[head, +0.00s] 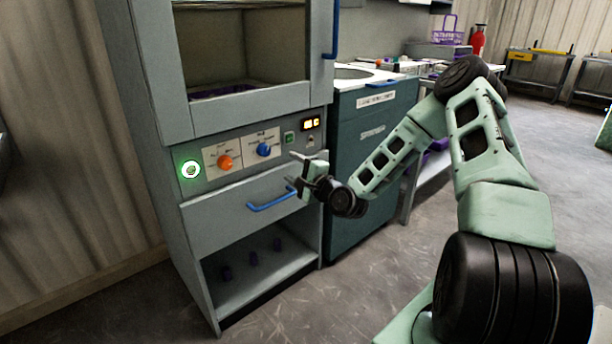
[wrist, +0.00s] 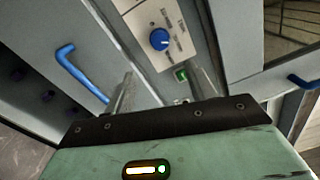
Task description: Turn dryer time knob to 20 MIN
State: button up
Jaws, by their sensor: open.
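The dryer control panel (head: 240,150) carries an orange knob (head: 225,162) on the left and a blue knob (head: 264,149) to its right, each on a white label plate. The orange knob is outside that view.
A lit green round button (head: 190,169) is at the panel's left. A drawer with a blue handle (head: 271,200) lies below. A teal cabinet (head: 360,160) stands to the right.

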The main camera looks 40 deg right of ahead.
jog(key=shift+s, duration=2.7)
